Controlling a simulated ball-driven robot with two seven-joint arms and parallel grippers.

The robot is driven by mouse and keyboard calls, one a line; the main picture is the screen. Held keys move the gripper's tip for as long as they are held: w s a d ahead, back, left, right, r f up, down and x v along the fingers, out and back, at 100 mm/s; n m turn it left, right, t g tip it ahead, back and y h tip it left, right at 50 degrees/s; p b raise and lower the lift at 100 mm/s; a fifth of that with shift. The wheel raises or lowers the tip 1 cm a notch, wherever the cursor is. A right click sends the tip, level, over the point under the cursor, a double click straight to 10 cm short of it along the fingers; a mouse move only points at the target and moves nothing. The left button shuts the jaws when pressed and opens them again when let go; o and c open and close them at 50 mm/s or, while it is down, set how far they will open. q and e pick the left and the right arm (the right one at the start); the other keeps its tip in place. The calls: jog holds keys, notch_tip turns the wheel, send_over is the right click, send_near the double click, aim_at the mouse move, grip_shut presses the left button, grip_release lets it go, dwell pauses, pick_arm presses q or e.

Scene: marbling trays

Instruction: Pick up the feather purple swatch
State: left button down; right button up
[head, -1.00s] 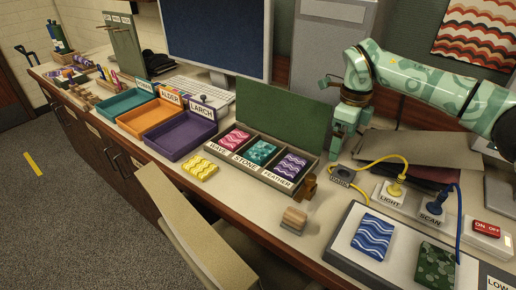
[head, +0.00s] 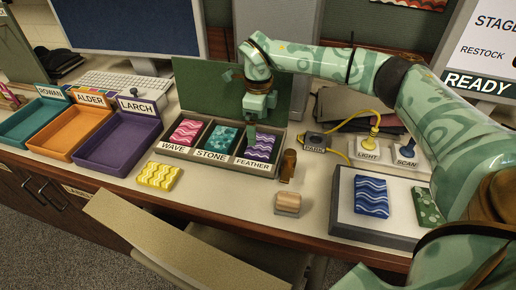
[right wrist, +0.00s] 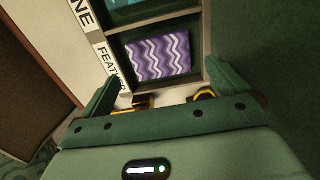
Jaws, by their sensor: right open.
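The feather purple swatch (head: 262,146) has white zigzag lines and lies in the right-hand compartment, labelled FEATHER, of a grey three-compartment box (head: 225,173). It also shows in the right wrist view (right wrist: 158,57), ahead of the fingers. My right gripper (head: 260,114) is open and empty, pointing down just above the back of the FEATHER compartment. In the right wrist view its two green fingers (right wrist: 163,92) stand apart, with the swatch beyond and between them. My left gripper is in neither view.
Pink (head: 188,132) and teal (head: 219,138) swatches fill the WAVE and STONE compartments. The box's green lid (head: 205,92) stands up behind. A yellow swatch (head: 158,176), wooden block (head: 288,203) and brown stamp-like object (head: 288,165) are nearby. Purple (head: 120,145) and orange (head: 72,133) trays stand left.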

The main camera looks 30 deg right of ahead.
aim_at(261, 144)
notch_tip(261, 144, down, 2)
jog(key=shift+s+d+f, duration=0.1)
jog(key=shift+s, duration=0.05)
jog(key=f+b, duration=0.1)
jog(key=f, duration=0.1)
jog(key=f+b, duration=0.1)
jog(key=f, duration=0.1)
jog(key=shift+s+d+f, duration=0.15)
jog(key=shift+s+f, duration=0.05)
jog(key=shift+f, duration=0.1)
jog(key=shift+r, duration=0.15)
jog(key=c, duration=0.7)
